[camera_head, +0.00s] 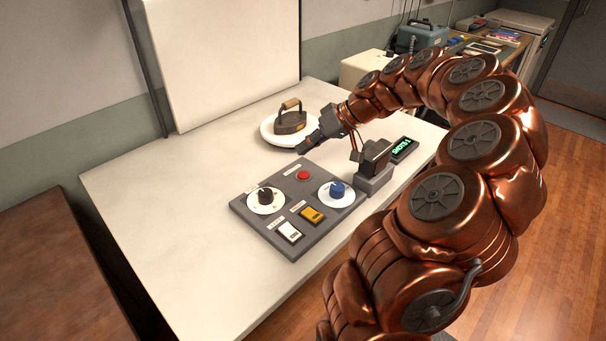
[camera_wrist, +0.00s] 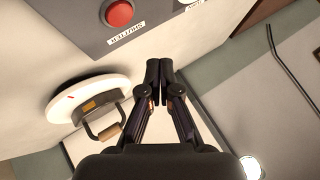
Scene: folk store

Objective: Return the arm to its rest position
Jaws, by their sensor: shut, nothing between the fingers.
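My copper arm reaches in from the right and arches over the white table. My gripper (camera_head: 302,149) is above the table, between the flat iron and the control panel. In the wrist view my gripper (camera_wrist: 160,68) shows its two dark fingers together, with nothing between them. The grey control panel (camera_head: 272,227) has a red button (camera_head: 303,175), a black knob (camera_head: 265,195), a blue knob (camera_head: 337,189), a yellow switch (camera_head: 312,215) and a white switch (camera_head: 290,232). The red button also shows in the wrist view (camera_wrist: 120,12).
A flat iron (camera_head: 290,121) with a wooden handle stands on a round white plate (camera_head: 270,136) behind the panel. A small green-lit display (camera_head: 402,149) is at the right. A white board (camera_head: 225,60) stands at the back. The table's left part (camera_head: 150,190) is clear.

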